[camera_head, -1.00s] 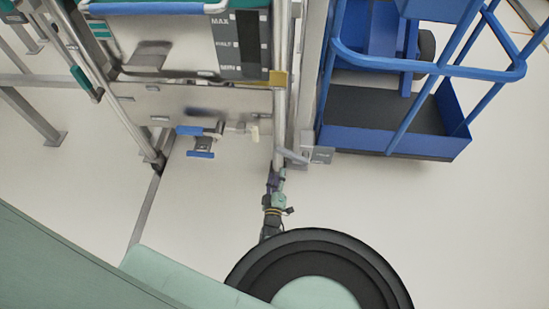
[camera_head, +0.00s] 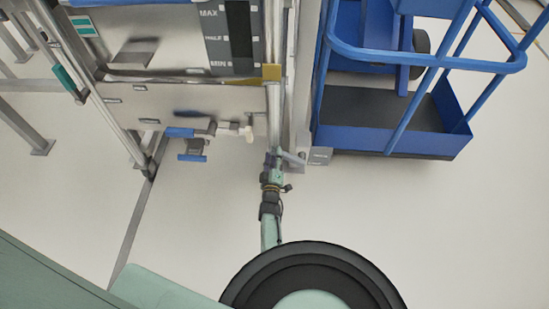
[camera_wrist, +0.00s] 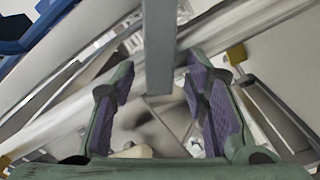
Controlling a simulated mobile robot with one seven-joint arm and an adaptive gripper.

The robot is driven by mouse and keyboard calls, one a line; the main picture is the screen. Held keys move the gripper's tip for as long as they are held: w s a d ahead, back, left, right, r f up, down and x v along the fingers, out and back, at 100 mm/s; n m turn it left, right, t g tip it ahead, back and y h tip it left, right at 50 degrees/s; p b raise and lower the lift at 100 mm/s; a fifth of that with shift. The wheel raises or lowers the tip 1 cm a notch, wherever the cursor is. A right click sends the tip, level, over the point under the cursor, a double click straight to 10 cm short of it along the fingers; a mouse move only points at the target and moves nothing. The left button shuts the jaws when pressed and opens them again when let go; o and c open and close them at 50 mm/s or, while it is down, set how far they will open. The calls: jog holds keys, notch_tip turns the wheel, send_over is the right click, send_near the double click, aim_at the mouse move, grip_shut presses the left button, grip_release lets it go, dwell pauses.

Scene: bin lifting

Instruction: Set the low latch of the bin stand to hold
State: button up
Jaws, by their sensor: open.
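In the head view, the metal bin stand (camera_head: 185,97) fills the upper left. A short grey lever (camera_head: 292,158), which looks like the low latch, sits at the foot of its right post, beside a small grey labelled plate (camera_head: 320,156). My gripper (camera_head: 273,160) is at the lever's left end, beside the post. In the wrist view, my gripper (camera_wrist: 160,85) is open, with purple pads apart. A flat grey bar (camera_wrist: 160,45), probably the lever, reaches down from the top to the space between the fingertips. I cannot tell whether the pads touch it. The plate's lettering is unreadable.
A blue wheeled cart (camera_head: 392,140) stands close right of the stand. Blue handles (camera_head: 192,157) and a cream knob (camera_head: 249,133) are under the stand's panel. A yellow bracket (camera_head: 271,72) is on the right post. The floor in front is clear.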

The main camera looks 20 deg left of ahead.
jog(key=shift+c, duration=0.2)
grip_shut()
dwell(0.3)
dwell(0.3)
